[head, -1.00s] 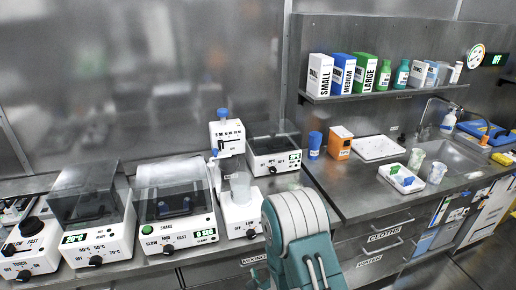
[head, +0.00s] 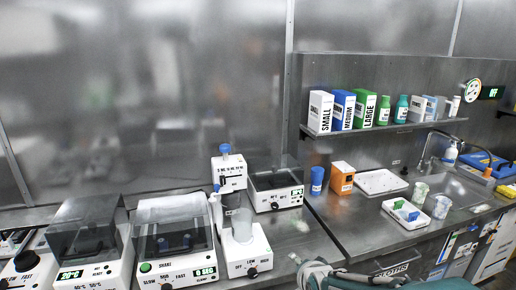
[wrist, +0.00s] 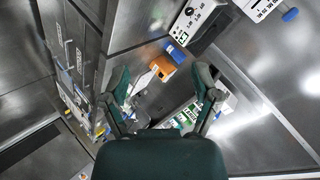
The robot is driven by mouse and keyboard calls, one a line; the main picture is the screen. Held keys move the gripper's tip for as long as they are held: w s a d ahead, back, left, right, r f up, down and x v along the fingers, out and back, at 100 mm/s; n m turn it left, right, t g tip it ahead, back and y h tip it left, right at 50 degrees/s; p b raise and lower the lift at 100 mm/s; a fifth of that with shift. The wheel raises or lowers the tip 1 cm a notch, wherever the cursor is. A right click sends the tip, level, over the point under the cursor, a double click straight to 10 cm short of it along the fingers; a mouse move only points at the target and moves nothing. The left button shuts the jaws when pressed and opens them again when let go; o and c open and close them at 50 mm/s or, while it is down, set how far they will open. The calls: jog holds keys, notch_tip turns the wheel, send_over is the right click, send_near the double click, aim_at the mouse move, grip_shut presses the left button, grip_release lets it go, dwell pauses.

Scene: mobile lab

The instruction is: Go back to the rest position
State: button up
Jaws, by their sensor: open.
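My gripper (wrist: 161,72) shows in the wrist view with its two teal fingers spread wide apart and nothing between them. Beyond the fingers, the wrist view shows the bench tilted, with the blue container (wrist: 177,54) and the orange box (wrist: 163,68) between them in the picture, apart from the fingers. In the head view only a low teal and grey part of my arm (head: 350,277) shows at the bottom edge; the gripper itself is not visible there.
A steel bench holds a shaker (head: 174,243), a stirrer with a beaker (head: 243,249), a white tray (head: 382,182), a rack (head: 406,213), two cups and a sink. A shelf (head: 385,128) holds boxes and bottles. Bare steel (head: 300,235) lies in front of the blue container.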

jog(key=s+d+r+n+g, duration=0.1)
jog(key=s+r+n, duration=0.1)
jog(key=s, duration=0.5)
jog(key=s+d+r+n+g, duration=0.2)
jog(key=s+r+n, duration=0.1)
jog(key=s, duration=0.3)
jog(key=s+d+r+n+g+h, duration=0.1)
jog(key=s+d+r+n+g, duration=0.1)
jog(key=s, duration=0.5)
jog(key=r+n, duration=0.1)
jog(key=n, duration=0.1)
jog(key=shift+s+n, duration=0.3)
jog(key=shift+n, duration=0.1)
